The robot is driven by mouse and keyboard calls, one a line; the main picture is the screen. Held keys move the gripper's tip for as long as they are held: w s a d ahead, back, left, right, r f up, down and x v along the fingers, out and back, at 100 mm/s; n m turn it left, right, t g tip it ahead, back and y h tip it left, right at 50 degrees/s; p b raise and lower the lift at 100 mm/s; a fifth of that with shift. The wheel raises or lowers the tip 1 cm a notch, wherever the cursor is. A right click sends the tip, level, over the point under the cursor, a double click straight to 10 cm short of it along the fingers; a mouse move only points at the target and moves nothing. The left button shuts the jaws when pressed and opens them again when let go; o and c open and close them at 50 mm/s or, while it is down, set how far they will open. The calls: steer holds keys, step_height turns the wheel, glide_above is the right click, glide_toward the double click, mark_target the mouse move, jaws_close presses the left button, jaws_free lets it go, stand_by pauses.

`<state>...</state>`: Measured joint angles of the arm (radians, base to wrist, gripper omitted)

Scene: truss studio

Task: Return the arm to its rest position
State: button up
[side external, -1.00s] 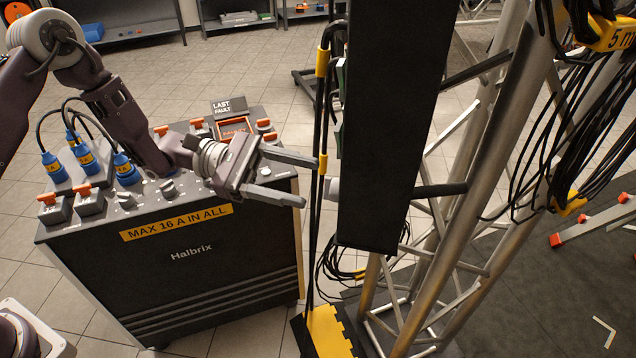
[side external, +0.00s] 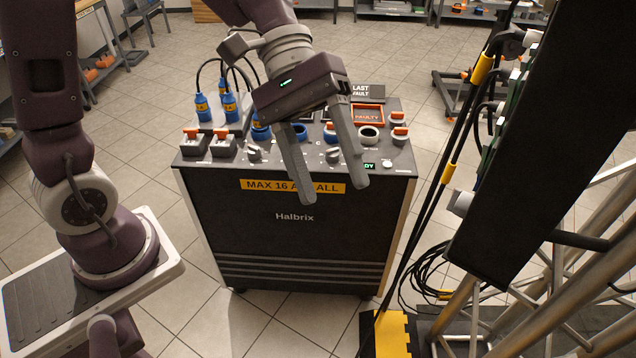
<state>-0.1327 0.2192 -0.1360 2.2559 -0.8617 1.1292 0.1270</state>
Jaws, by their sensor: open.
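My gripper (side external: 333,195) is open and empty, its two fingers pointing down in front of the black Halbrix power box (side external: 300,238). The fingers overlap the box's front top edge and part of its yellow "MAX 16 A" label (side external: 265,186) in the picture. I cannot tell how far they are from the box. My arm reaches in from the top, with the wrist above the box. The gripper body hides part of the box's top panel.
Blue plugs (side external: 230,107) with cables stand at the box's left. At right are a dark hanging panel (side external: 545,150), cables (side external: 436,180), metal truss (side external: 590,245) and a yellow cable ramp (side external: 391,335).

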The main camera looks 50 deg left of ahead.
steer(key=s+a+r+m+t+y, duration=0.1)
steer(key=s+a+m+t+y, duration=0.1)
steer(key=s+a+t+y, duration=0.2)
steer(key=s+a+r+m+t+y, duration=0.1)
steer(key=s+a+m+t+y, duration=0.2)
steer(key=a, duration=0.7)
steer(key=s+t+y, duration=0.1)
steer(key=s+y, duration=0.1)
steer(key=s, duration=0.1)
steer(key=shift+s+a+r, duration=0.25)
steer(key=shift+a+r, duration=0.1)
steer(key=shift+r, duration=0.05)
